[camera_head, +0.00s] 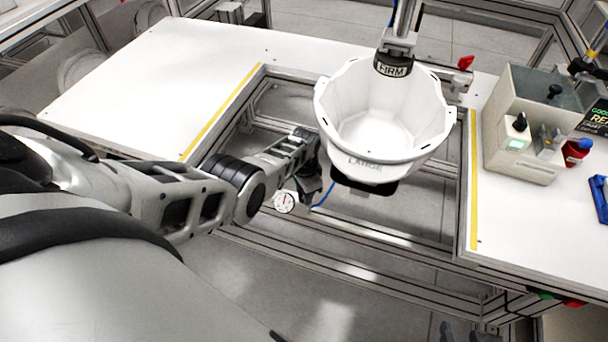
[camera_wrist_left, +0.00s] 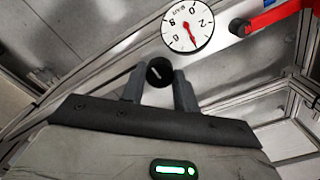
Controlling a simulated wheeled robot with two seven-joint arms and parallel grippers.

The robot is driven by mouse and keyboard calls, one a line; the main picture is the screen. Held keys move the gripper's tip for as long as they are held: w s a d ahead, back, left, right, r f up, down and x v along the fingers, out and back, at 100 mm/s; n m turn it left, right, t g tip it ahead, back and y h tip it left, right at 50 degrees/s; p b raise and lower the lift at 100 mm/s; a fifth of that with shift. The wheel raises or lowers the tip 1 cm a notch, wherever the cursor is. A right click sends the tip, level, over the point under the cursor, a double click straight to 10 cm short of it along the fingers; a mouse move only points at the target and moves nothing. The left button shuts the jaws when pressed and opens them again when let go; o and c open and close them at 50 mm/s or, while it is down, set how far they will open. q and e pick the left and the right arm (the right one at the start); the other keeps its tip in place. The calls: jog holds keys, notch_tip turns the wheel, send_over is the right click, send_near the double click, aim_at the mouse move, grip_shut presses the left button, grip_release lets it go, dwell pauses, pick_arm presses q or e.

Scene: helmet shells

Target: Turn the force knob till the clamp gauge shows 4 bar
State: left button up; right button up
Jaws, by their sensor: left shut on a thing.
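The clamp gauge (camera_head: 284,202) is a round white dial below the bench opening in the head view. In the left wrist view the gauge (camera_wrist_left: 187,26) shows the numerals 0, 2, 6 and 8. Its red needle points down, slightly right, between the 2 and the 6; no numeral is readable there. The black force knob (camera_wrist_left: 160,70) with a pale mark sits below it. My left gripper (camera_wrist_left: 159,82) is shut on the knob, one finger on each side. In the head view the gripper (camera_head: 309,192) is small and dark.
A white helmet shell (camera_head: 385,115) marked LARGE sits over the bench opening, with a black FIRM block (camera_head: 393,67) at its rim. A red lever (camera_wrist_left: 275,16) is right of the gauge. A beige box (camera_head: 525,130) with knobs stands on the right bench. The left bench (camera_head: 150,85) is clear.

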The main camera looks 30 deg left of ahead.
pick_arm(q)
jog(key=shift+m, duration=0.3)
pick_arm(e)
jog(key=shift+r, duration=0.1)
pick_arm(q)
jog(key=o, duration=1)
pick_arm(e)
jog(key=shift+w, duration=0.1)
pick_arm(q)
jog(key=shift+r, duration=0.15)
pick_arm(e)
jog(key=shift+r, duration=0.15)
pick_arm(q)
jog(key=shift+r+p, duration=0.4)
notch_tip(320, 180, up, 11)
jog(key=p, duration=0.6)
pick_arm(e)
jog(key=shift+s+d+r+h, duration=0.15)
jog(key=shift+d+r, duration=0.2)
jog(key=shift+r, duration=0.3)
jog(key=shift+s+d+r+h, duration=0.15)
jog(key=shift+d+r, duration=0.15)
jog(key=shift+r, duration=0.3)
pick_arm(q)
jog(key=shift+s, duration=0.1)
